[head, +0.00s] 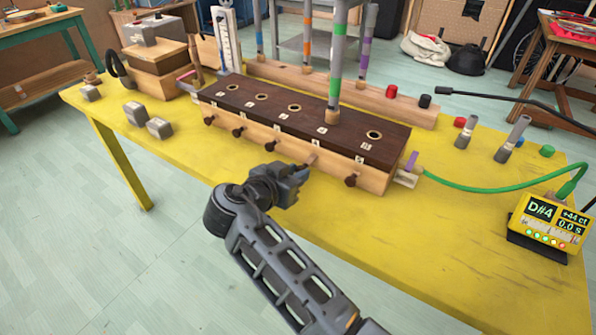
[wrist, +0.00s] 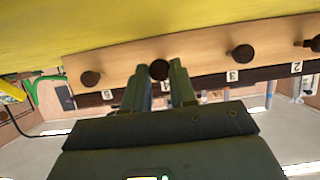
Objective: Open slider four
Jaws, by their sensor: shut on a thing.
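The long wooden box (head: 283,127) has a dark top with a row of numbered holes and a row of dark slider knobs along its front. Slider four's knob (wrist: 159,69) is between the fingers of my gripper (wrist: 160,82) in the wrist view. My gripper (head: 301,173) is shut on this knob at the box front in the head view, where it hides the knob. A short light wooden piece, apparently slider four's rod (head: 312,158), shows between the box and my gripper. Knob five (head: 350,181) is to the right and knob three (head: 269,146) to the left.
A banded tube (head: 335,80) stands at hole four. Other tubes stand in a rail behind the box. A yellow tuner (head: 547,222) reads D#4, +44 ct. A green cable (head: 500,189) runs to the box's right end. The yellow table (head: 440,235) is clear in front.

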